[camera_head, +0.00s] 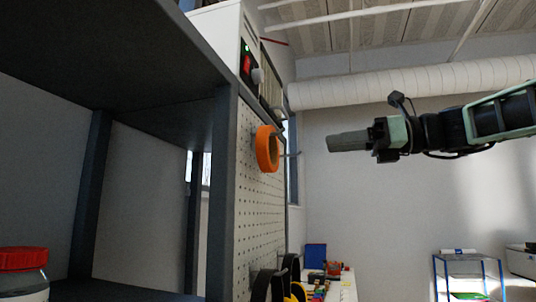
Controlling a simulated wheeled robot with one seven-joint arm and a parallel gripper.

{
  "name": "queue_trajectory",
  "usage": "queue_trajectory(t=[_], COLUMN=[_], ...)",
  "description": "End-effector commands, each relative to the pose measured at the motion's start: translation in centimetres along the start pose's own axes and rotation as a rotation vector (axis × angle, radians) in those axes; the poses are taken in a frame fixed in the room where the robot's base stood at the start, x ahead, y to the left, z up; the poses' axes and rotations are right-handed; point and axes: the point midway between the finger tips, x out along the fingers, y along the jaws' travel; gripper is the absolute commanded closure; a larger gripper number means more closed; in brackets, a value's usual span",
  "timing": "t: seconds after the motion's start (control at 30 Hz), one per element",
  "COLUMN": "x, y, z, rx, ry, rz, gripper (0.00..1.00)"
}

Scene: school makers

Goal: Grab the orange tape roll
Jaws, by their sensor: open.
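The orange tape roll (267,148) hangs from a peg on the white pegboard (258,205), in the middle of the view. It is seen at a slant, with its hole facing right. My gripper (332,144) comes in from the right side of the view and points left toward the roll. It is open and empty, with a visible gap between it and the roll. The fingers are seen from the side, so the space between them is hidden.
A dark grey shelf unit (222,190) fills the left, with a red-lidded jar (22,272) on it. Black and yellow items (268,286) hang lower on the pegboard. Open air lies below my arm.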

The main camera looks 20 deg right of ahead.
Motion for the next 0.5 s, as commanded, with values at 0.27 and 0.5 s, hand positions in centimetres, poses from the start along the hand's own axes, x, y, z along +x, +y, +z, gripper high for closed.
queue_trajectory(t=[0.27,0.5], x=[2.1,7.3], y=[-0.4,-0.4], z=[1.9,2.1], rx=[0.038,0.037], ry=[-0.036,-0.035], rz=[-0.008,-0.006], gripper=[0.58,0.58])
